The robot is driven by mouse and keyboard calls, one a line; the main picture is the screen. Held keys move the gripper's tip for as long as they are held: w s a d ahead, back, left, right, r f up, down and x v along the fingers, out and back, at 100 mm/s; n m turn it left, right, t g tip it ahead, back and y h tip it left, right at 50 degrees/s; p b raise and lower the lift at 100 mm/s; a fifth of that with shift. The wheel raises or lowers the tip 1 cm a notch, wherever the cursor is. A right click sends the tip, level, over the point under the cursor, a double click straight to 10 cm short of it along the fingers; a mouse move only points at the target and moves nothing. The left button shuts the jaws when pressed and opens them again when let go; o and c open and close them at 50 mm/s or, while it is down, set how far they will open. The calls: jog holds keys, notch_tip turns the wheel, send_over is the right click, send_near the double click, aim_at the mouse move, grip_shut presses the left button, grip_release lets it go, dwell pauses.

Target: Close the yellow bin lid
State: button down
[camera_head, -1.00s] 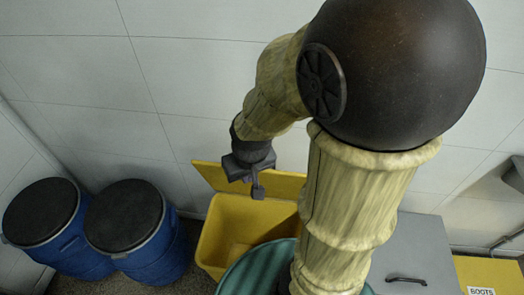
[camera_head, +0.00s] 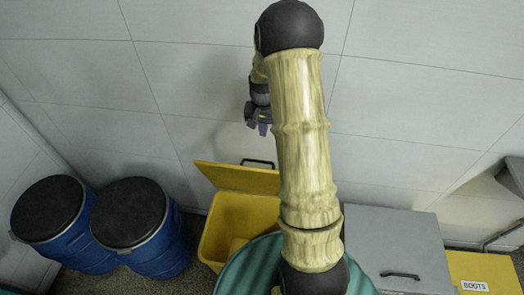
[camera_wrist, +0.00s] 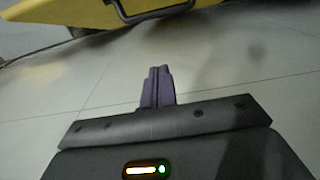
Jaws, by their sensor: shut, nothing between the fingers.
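The yellow bin (camera_head: 228,222) stands against the wall with its mouth uncovered. Its yellow lid (camera_head: 235,178) is raised and tilted at the back, with a dark handle (camera_head: 258,162) at its top edge. My gripper (camera_head: 263,130) is above the lid, apart from it, near the wall; its fingers are shut and empty. In the wrist view, the shut fingers (camera_wrist: 159,72) point toward the wall, with the lid (camera_wrist: 60,20) and its handle (camera_wrist: 150,14) at the top edge of the picture. My arm hides the right side of the bin.
Two blue drums (camera_head: 150,248) with black tops stand left of the bin. A green round-rimmed thing (camera_head: 240,270) is in front of it. A grey box (camera_head: 395,240) with a handle and a yellow box labelled BOOTS (camera_head: 487,270) are at right. The wall above is clear.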

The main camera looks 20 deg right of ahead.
aim_at(259, 177)
jog(key=shift+d+f, duration=0.1)
jog(key=shift+f, duration=0.1)
notch_tip(259, 177, down, 9)
jog(key=s+a+p, duration=0.2)
jog(key=p, duration=0.2)
jog(key=shift+s+r, duration=0.2)
jog(key=shift+s, duration=0.15)
dwell(0.3)
jog(key=shift+s+f, duration=0.1)
